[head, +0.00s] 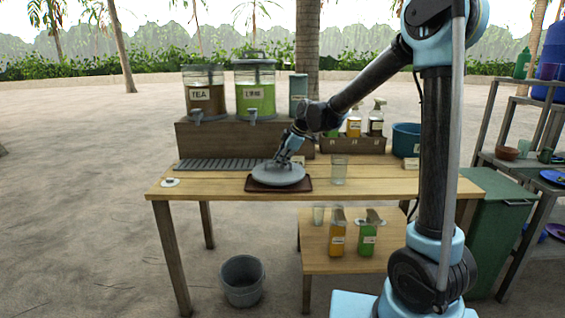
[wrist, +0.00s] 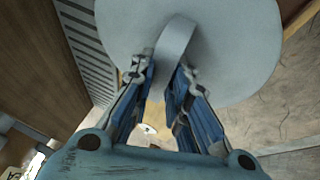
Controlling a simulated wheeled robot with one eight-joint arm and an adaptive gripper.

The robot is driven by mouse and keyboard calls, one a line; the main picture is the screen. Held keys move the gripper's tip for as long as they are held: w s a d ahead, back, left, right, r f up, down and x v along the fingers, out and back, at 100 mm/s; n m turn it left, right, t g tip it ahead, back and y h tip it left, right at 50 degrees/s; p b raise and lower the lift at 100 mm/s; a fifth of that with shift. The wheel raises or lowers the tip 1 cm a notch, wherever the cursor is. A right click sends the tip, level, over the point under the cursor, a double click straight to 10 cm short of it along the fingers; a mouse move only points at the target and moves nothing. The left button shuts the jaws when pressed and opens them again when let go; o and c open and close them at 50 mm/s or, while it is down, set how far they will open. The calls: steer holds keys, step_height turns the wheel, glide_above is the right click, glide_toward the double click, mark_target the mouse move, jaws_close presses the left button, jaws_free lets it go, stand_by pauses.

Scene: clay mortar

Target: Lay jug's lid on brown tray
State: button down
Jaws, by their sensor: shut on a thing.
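The jug's lid (head: 278,175) is a pale grey disc with a raised strap handle. My gripper (head: 284,160) is shut on that handle from above. In the wrist view the lid (wrist: 235,50) fills the top, and my gripper (wrist: 162,70) has a finger on each side of the handle. The brown tray (head: 278,188) lies on the wooden table, mostly hidden under the lid. The lid looks level and within the tray's outline; I cannot tell whether it touches the tray. The jug marked TEA (head: 204,95) stands on the back shelf with no lid handle showing.
A green drink jug (head: 255,88) with a handled lid stands beside the TEA jug. A clear glass (head: 338,170) stands close to the tray's right. A slatted grey drip mat (head: 215,164) lies behind left. A small white coaster (head: 170,183) lies at the table's left end.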

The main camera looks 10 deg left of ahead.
steer(key=shift+f, duration=0.45)
stand_by(0.4)
steer(key=c, duration=1)
jaws_free()
steer(key=shift+r, duration=4)
